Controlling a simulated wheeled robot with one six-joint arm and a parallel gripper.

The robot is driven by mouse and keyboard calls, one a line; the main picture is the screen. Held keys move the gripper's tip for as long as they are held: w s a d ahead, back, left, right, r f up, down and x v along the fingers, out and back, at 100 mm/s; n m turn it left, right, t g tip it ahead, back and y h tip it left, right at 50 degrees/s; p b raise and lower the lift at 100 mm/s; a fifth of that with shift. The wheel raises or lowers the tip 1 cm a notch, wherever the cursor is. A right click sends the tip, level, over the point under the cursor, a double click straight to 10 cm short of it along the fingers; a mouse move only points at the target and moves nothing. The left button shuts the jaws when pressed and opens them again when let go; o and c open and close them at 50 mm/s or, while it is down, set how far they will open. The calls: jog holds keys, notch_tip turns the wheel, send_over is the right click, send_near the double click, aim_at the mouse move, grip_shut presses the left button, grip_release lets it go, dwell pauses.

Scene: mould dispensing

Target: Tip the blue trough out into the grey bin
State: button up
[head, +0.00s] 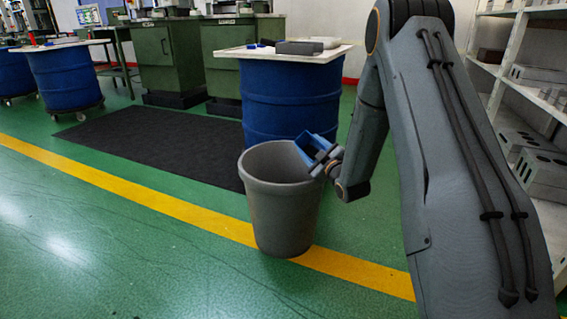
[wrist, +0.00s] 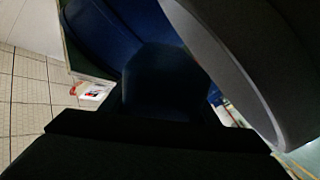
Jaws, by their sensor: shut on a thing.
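The grey bin (head: 282,215) stands upright on the green floor in the head view, across the yellow line. My gripper (head: 322,160) is at the bin's right rim and is shut on the blue trough (head: 312,146). The trough is tilted steeply at the right side of the bin's mouth. In the wrist view the trough (wrist: 165,80) shows dark at the centre, with the bin's grey rim (wrist: 225,70) close by on the right. The trough's contents and the bottom of the bin are hidden.
A blue drum (head: 290,100) with a white top stands behind the bin, with a grey block (head: 299,47) on it. A black mat (head: 160,140) lies to the left. Shelves (head: 530,95) with grey blocks stand at the right. The floor at the front left is clear.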

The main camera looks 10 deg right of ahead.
jog(key=shift+s+a+r+n, duration=0.15)
jog(key=shift+s+n, duration=0.05)
jog(key=shift+n, duration=0.3)
jog(key=shift+a+f+n+b, duration=0.1)
jog(key=shift+f+n+b, duration=0.4)
jog(key=shift+b, duration=0.3)
jog(key=shift+a+n+b, duration=0.15)
jog(key=shift+n+b, duration=0.25)
jog(key=shift+n, duration=0.1)
jog(key=shift+w+a+r+n+b, duration=0.2)
jog(key=shift+n+b, duration=0.25)
jog(key=shift+n, duration=0.25)
jog(key=shift+a+r+n+b, duration=0.1)
jog(key=shift+n+b, duration=0.25)
jog(key=shift+n, duration=0.35)
jog(key=a+n+b, duration=0.1)
jog(key=a+f+n, duration=0.1)
jog(key=shift+s+a+n+b, duration=0.1)
jog(key=shift+s+n+b, duration=0.1)
jog(key=shift+n+b, duration=0.2)
jog(key=shift+a+r+n, duration=0.1)
jog(key=shift+a+n, duration=0.15)
jog(key=shift+n, duration=0.4)
jog(key=shift+a+r+n, duration=0.1)
jog(key=shift+a+n, duration=0.1)
jog(key=shift+n, duration=0.45)
